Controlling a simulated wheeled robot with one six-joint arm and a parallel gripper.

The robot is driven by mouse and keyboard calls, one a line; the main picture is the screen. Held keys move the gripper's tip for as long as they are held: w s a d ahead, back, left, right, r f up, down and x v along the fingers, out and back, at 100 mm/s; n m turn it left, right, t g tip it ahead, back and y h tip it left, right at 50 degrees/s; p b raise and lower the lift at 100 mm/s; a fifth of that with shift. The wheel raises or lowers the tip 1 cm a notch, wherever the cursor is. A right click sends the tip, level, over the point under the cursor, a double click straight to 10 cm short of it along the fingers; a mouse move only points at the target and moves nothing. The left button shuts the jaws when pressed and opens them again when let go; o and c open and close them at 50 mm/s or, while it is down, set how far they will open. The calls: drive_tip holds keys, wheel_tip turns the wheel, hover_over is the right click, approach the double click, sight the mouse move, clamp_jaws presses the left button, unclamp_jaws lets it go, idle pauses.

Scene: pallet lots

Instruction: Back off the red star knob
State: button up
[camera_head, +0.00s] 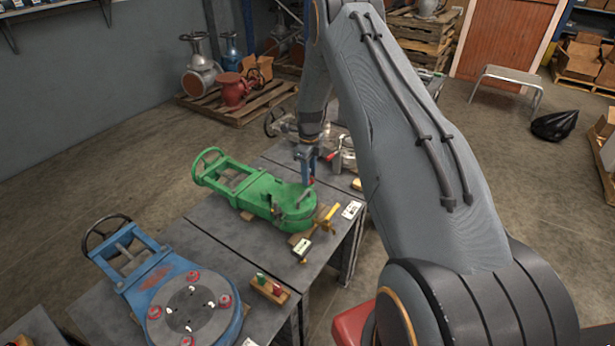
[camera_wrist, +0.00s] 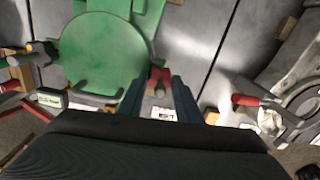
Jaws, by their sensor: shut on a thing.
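The red star knob (camera_wrist: 160,74) is between my gripper's two blue fingers (camera_wrist: 158,84) in the wrist view, at the edge of the green valve's round body (camera_wrist: 100,55). My gripper is shut on the knob. In the head view, my gripper (camera_head: 308,172) points down at the far side of the green valve (camera_head: 262,191), with a bit of the red knob (camera_head: 312,181) showing beneath it. The green valve lies flat on the table, its handwheel (camera_head: 207,163) to the left. The knob's shaft is hidden.
A blue valve (camera_head: 178,285) lies on the nearer table, with a small wooden block (camera_head: 269,288) of red and green items beside it. A yellow-handled tool (camera_head: 322,228) and a white tag (camera_head: 351,209) lie close right of the green valve. A silver valve with a red lever (camera_wrist: 245,99) is to the right.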

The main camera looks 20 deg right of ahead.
drive_tip(key=n+b, duration=0.2)
drive_tip(key=n, duration=0.1)
drive_tip(key=shift+a+f+b, duration=0.1)
drive_tip(key=shift+f+b, duration=0.1)
drive_tip(key=shift+b, duration=0.1)
drive_tip(key=n+b, duration=0.2)
drive_tip(key=n, duration=0.1)
drive_tip(key=shift+s+n, duration=0.1)
drive_tip(key=shift+n, duration=0.3)
drive_tip(key=n+b, duration=0.2)
drive_tip(key=n, duration=0.4)
drive_tip(key=shift+b, duration=0.4)
drive_tip(key=n+b, duration=0.1)
drive_tip(key=n, duration=0.3)
drive_tip(key=shift+s, duration=0.1)
drive_tip(key=n, duration=0.3)
drive_tip(key=shift+n+b, duration=0.3)
drive_tip(key=shift+b, duration=0.05)
drive_tip(key=n, duration=0.6)
drive_tip(key=shift+b, duration=0.4)
drive_tip(key=n, duration=0.4)
drive_tip(key=shift+n, duration=0.4)
drive_tip(key=n, duration=0.3)
drive_tip(key=shift+n, duration=0.4)
drive_tip(key=n, duration=0.4)
drive_tip(key=shift+s, duration=0.1)
drive_tip(key=n, duration=0.4)
drive_tip(key=shift+n, duration=0.5)
